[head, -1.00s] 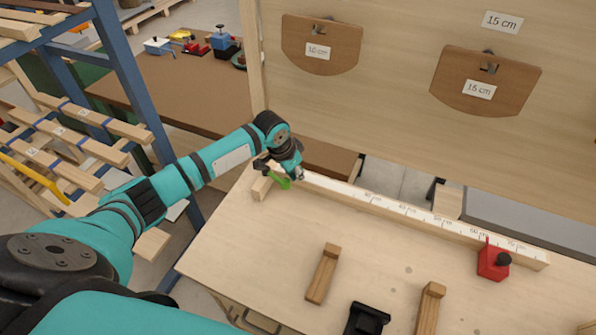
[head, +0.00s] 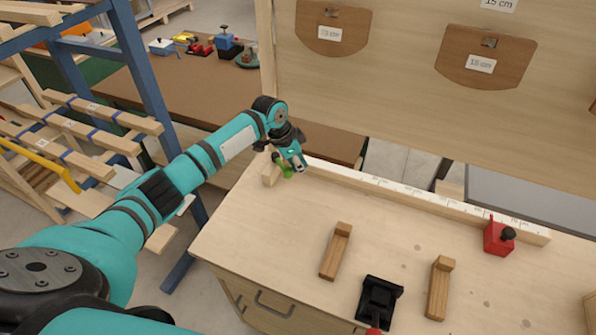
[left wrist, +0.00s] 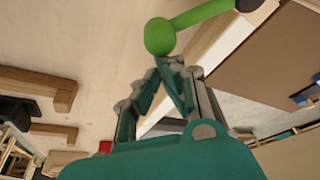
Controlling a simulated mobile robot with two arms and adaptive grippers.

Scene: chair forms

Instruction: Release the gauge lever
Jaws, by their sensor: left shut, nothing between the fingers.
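The green gauge lever (head: 285,170) is at the left end of the long white ruler rail (head: 400,194), beside a small wooden block (head: 271,174). In the left wrist view the lever (left wrist: 200,15) has a round green end and a dark base. My left gripper (head: 299,167) is right beside the lever. In the left wrist view its fingertips (left wrist: 168,62) are together just below the round end, with nothing between them. I cannot tell whether they touch the lever. My right gripper is not in view.
A red stop block (head: 497,237) with a black knob sits at the rail's right end. Two wooden pieces (head: 336,251) (head: 439,287) and a black fixture (head: 379,298) stand on the bench front. A blue rack (head: 140,85) is at the left. The bench middle is clear.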

